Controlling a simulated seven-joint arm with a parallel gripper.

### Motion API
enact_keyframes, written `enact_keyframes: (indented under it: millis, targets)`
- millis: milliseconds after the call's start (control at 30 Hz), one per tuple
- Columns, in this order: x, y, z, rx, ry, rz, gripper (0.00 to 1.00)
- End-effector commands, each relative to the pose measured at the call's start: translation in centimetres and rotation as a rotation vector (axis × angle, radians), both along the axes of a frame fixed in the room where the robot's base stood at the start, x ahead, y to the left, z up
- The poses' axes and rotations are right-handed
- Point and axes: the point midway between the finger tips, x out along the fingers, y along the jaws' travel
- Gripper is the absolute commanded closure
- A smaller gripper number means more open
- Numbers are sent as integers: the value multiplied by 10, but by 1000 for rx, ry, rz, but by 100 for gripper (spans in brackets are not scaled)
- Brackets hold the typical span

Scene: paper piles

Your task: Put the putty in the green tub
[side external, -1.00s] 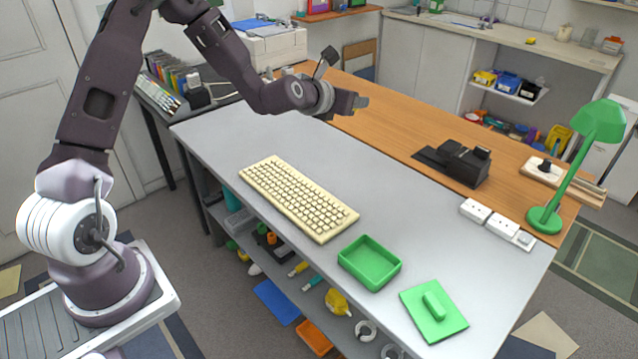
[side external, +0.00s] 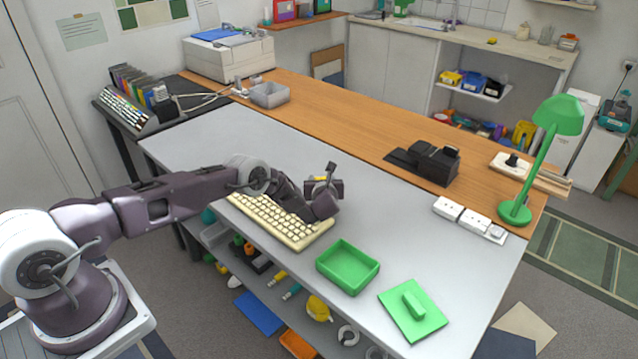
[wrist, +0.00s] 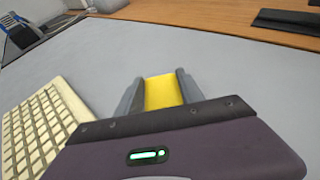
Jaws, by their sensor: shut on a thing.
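The putty is a yellow block (wrist: 165,92), seen in the wrist view between the two grey fingers of my gripper (wrist: 160,84). The fingers are shut on its sides. In the side view my gripper (side external: 323,187) is low over the grey desk, just beyond the right end of the keyboard; the putty is hardly visible there. The open green tub (side external: 348,262) stands on the desk near the front edge, below and right of my gripper, and looks empty. The green lid (side external: 428,322) with a raised handle lies to the right of the tub.
A cream keyboard (side external: 270,221) lies beneath my forearm. A black device (side external: 432,162), white sockets (side external: 475,220) and a green lamp (side external: 515,212) stand toward the back right. A grey tray (side external: 268,95) is at the back left. Bare desk lies between my gripper and the sockets.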

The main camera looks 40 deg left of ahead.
Motion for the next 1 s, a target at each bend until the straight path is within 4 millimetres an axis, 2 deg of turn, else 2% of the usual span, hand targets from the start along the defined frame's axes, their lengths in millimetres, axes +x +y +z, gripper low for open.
enact_keyframes:
  millis: [100,433,467,567,1000]
  targets:
    - [0,0,-10,0,-2,-1,100]
    - [0,0,-14,-1,-2,0,100]
    - [0,0,-14,-1,-1,-1,51]
    - [0,0,-13,-1,-1,-1,33]
    - [-3,-3,-8,0,2,1,33]
